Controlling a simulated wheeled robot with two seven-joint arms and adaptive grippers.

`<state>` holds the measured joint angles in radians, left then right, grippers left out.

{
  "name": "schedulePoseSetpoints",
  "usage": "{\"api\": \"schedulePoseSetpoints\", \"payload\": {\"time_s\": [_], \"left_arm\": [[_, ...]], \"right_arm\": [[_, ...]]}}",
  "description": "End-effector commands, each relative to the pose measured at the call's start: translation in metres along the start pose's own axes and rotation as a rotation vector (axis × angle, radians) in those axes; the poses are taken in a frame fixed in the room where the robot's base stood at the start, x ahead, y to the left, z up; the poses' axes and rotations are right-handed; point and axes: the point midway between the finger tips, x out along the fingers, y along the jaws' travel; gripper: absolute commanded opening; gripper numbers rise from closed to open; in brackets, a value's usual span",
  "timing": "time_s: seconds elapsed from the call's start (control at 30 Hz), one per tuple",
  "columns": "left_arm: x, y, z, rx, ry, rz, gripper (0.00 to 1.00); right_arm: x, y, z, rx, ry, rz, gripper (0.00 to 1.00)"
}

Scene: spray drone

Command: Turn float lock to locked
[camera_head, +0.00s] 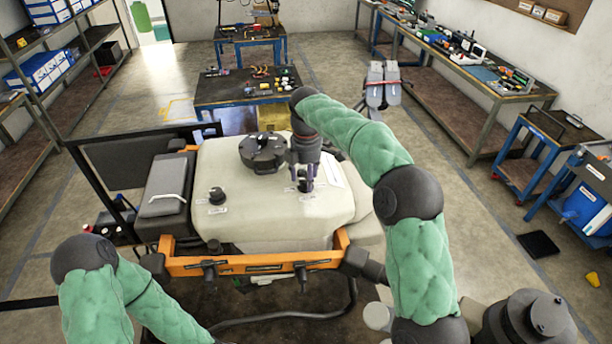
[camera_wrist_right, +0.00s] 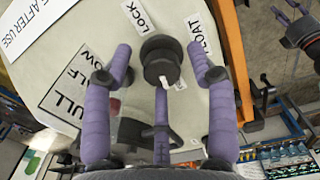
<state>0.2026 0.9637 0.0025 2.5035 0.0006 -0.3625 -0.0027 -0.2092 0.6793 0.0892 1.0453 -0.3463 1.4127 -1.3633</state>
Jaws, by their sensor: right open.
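The float lock is a round black knob with a small white mark, and it shows in the right wrist view (camera_wrist_right: 160,62) on the pale tank (camera_head: 265,215). A LOCK label (camera_wrist_right: 136,17) lies to its upper left and a FLOAT label (camera_wrist_right: 201,35) to its right. My right gripper (camera_head: 303,180) is over the front right of the tank. In the wrist view its purple fingers (camera_wrist_right: 168,70) are open, spread on both sides of the knob; I cannot tell if they touch it. My left arm (camera_head: 110,290) is at the lower left; its gripper is not visible in the head view.
A second black knob (camera_head: 217,195) sits on the tank's left, and a large black cap (camera_head: 263,152) on top. An orange frame (camera_head: 240,263) with black clamps runs along the front. A dark seat-like box (camera_head: 165,185) stands at left. Workbenches (camera_head: 245,92) stand farther back.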

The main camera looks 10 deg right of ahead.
Motion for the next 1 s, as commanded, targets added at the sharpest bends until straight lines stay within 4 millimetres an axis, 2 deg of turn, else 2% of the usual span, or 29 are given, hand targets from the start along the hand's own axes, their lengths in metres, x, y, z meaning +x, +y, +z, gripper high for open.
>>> {"api": "schedulePoseSetpoints", "payload": {"time_s": [0.13,0.17,0.33,0.37,0.73,1.0], "left_arm": [[0.000,0.000,0.000,0.000,0.000,0.000,0.40],[0.000,0.000,0.000,0.000,0.000,0.000,0.40],[0.000,0.000,0.000,0.000,0.000,0.000,0.40],[0.000,0.000,0.000,0.000,0.000,0.000,0.40],[-0.003,0.001,0.000,0.000,0.000,0.000,0.40],[-0.011,0.004,0.000,0.000,0.000,0.000,0.40]], "right_arm": [[0.000,0.000,0.000,0.000,0.000,0.000,0.58],[0.000,0.000,0.000,0.000,0.000,0.000,0.52],[0.000,0.000,0.000,0.000,0.000,-0.001,0.04],[0.000,0.000,0.000,0.000,0.000,-0.001,0.01],[0.000,0.000,0.001,0.039,-0.001,-0.002,0.01],[-0.001,-0.001,0.001,0.200,-0.003,-0.004,0.01]]}}
